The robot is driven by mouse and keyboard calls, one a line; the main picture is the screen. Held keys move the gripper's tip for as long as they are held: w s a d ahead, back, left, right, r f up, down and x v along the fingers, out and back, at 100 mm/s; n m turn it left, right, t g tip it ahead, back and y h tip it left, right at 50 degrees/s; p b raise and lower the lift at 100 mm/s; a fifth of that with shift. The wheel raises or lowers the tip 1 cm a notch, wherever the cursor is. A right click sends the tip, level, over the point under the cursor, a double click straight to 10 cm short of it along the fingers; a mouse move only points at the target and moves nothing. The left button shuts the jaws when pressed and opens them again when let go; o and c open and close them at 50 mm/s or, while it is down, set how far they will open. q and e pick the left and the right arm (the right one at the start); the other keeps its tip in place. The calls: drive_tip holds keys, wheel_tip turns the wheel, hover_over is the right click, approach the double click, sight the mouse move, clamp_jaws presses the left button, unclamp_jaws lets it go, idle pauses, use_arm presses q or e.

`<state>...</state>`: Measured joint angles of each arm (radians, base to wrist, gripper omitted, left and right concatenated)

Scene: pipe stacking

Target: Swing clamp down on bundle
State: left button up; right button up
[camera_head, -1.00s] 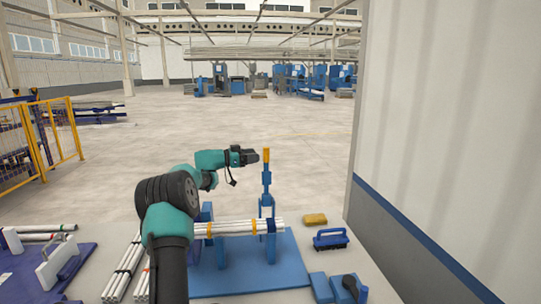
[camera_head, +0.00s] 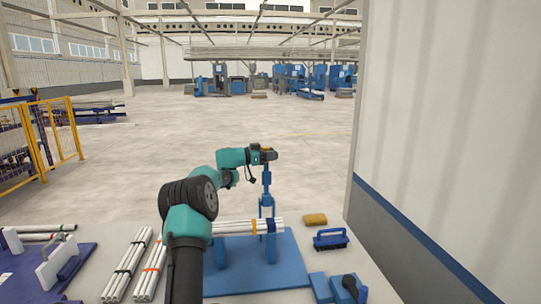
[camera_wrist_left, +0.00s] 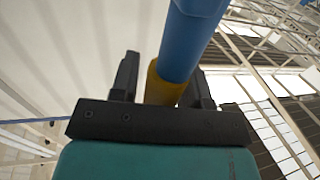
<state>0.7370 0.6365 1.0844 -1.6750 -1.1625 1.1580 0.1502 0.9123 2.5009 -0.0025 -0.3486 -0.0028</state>
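The clamp (camera_head: 267,180) is a blue arm standing upright behind the pipe rack, with a yellow tip (camera_wrist_left: 160,88). The bundle (camera_head: 240,228) of white pipes with an orange band lies across blue uprights on a blue base plate (camera_head: 285,262). My left gripper (camera_head: 270,155) is at the clamp's top, high above the bundle. In the left wrist view its two black fingers (camera_wrist_left: 165,80) stand on either side of the yellow tip, with a gap at the left finger; contact at the right finger is unclear. My right gripper is not in view.
A blue brush (camera_head: 330,239) and a yellow block (camera_head: 315,219) lie right of the base plate. Banded pipe bundles (camera_head: 125,268) lie at left, beside a blue mat (camera_head: 30,275). A pale wall (camera_head: 450,130) closes off the right side.

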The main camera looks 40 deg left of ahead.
use_arm(q)
clamp_jaws()
drive_tip(key=shift+s+d, duration=0.1)
idle(0.3)
drive_tip(key=s+d+f+m+t+h, duration=0.1)
drive_tip(key=s+d+f+m, duration=0.3)
drive_tip(key=s+d+m, duration=0.3)
drive_tip(key=shift+s+d, duration=0.4)
drive_tip(key=shift+d, duration=1.1)
